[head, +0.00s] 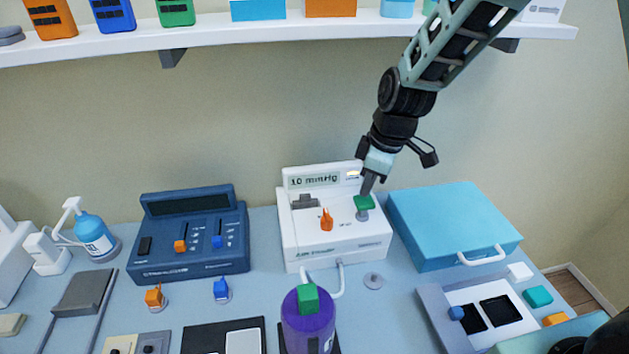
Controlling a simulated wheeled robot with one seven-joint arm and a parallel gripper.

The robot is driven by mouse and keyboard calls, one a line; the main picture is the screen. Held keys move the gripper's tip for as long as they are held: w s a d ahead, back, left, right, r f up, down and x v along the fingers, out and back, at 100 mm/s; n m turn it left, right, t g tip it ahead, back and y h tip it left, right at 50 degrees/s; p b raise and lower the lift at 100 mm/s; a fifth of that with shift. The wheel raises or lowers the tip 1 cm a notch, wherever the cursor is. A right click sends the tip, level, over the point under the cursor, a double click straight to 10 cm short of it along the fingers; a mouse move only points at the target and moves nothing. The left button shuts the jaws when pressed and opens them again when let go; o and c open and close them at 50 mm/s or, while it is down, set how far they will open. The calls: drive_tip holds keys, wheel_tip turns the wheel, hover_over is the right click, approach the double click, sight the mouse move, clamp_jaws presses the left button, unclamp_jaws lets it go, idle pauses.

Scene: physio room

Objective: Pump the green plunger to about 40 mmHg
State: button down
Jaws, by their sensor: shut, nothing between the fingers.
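A white pressure unit (308,236) stands on the table against the wall. Its display (313,181) appears to read 10 mmHg. The green plunger (364,203) is on the right of its top, on a grey stem. My gripper (367,190) points down with shut, empty fingers at the plunger's top; it looks to be touching it, though a small gap cannot be ruled out. An orange knob (326,219) and a dark grey switch (304,201) sit to the left of the plunger.
A blue case (450,220) stands close on the right, and a dark blue console (187,235) on the left. A purple cylinder (308,328) with a green cube on top is in front. A white shelf (250,27) runs above.

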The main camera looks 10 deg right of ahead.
sight(365, 200)
drive_tip(key=shift+s+d+b+x, duration=0.1)
drive_tip(key=shift+d+b+x, duration=0.1)
drive_tip(key=shift+b+x, duration=0.85)
drive_tip(key=shift+s+d+b+x, duration=0.2)
drive_tip(key=shift+b+x, duration=0.6)
drive_tip(key=shift+x, duration=0.4)
drive_tip(key=shift+w+a+p+v, duration=0.1)
drive_tip(key=shift+a+p+v, duration=0.1)
drive_tip(key=shift+p+v, duration=0.8)
drive_tip(key=shift+w+a+p+v, duration=0.15)
drive_tip(key=shift+p+v, duration=0.55)
drive_tip(key=shift+v, duration=0.45)
drive_tip(key=shift+s+d+b+x, duration=0.1)
drive_tip(key=shift+d+b+x, duration=0.1)
drive_tip(key=shift+b+x, duration=0.75)
drive_tip(key=shift+s+d+b+x, duration=0.15)
drive_tip(key=shift+b+x, duration=0.6)
drive_tip(key=shift+x, duration=0.4)
drive_tip(key=shift+w+a+p+v, duration=0.1)
drive_tip(key=shift+a+p+v, duration=0.1)
drive_tip(key=shift+p+v, duration=0.75)
drive_tip(key=shift+w+a+p+v, duration=0.15)
drive_tip(key=shift+p+v, duration=0.6)
drive_tip(key=shift+v, duration=0.4)
